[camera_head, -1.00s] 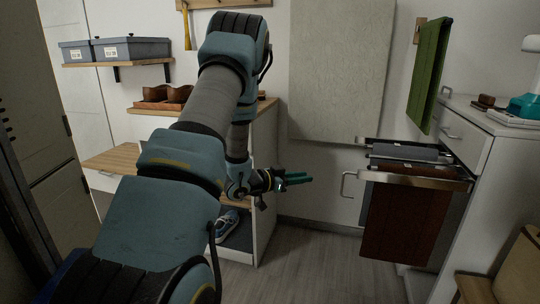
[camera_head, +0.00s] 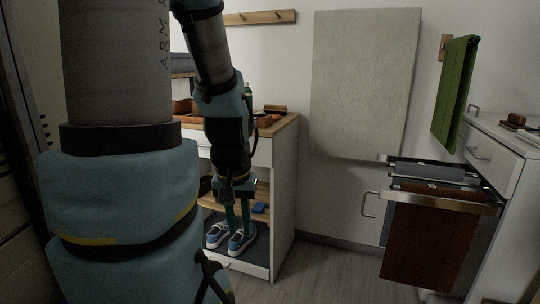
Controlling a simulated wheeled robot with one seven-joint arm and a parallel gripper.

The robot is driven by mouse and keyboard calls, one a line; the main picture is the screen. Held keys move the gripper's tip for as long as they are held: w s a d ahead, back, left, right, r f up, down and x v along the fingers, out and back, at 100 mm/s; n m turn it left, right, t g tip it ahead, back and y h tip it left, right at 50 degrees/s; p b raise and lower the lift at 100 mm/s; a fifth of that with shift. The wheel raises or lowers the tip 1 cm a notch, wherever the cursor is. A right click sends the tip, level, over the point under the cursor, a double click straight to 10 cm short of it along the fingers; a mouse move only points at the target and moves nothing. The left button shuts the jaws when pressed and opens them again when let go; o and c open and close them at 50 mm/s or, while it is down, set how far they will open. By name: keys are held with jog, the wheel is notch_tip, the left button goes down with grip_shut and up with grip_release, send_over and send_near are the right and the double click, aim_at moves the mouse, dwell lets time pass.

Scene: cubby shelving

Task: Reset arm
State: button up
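My arm rises on the left of the head view and bends down in front of the cubby shelving. My gripper (camera_head: 238,220) points down with its two teal fingers apart and nothing visible between them. It shows in front of the open cubby, just above a pair of blue shoes (camera_head: 240,241) in the picture. I cannot tell whether the fingertips touch the shoes. My arm hides the left part of the shelving and wall.
The white cubby unit (camera_head: 285,205) has a wooden top with brown items (camera_head: 268,119). A small blue object (camera_head: 259,208) lies on its inner shelf. The floor between is clear.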

notch_tip(320, 180, up, 16)
jog(key=p, duration=1.4)
jog(key=shift+w, duration=0.2)
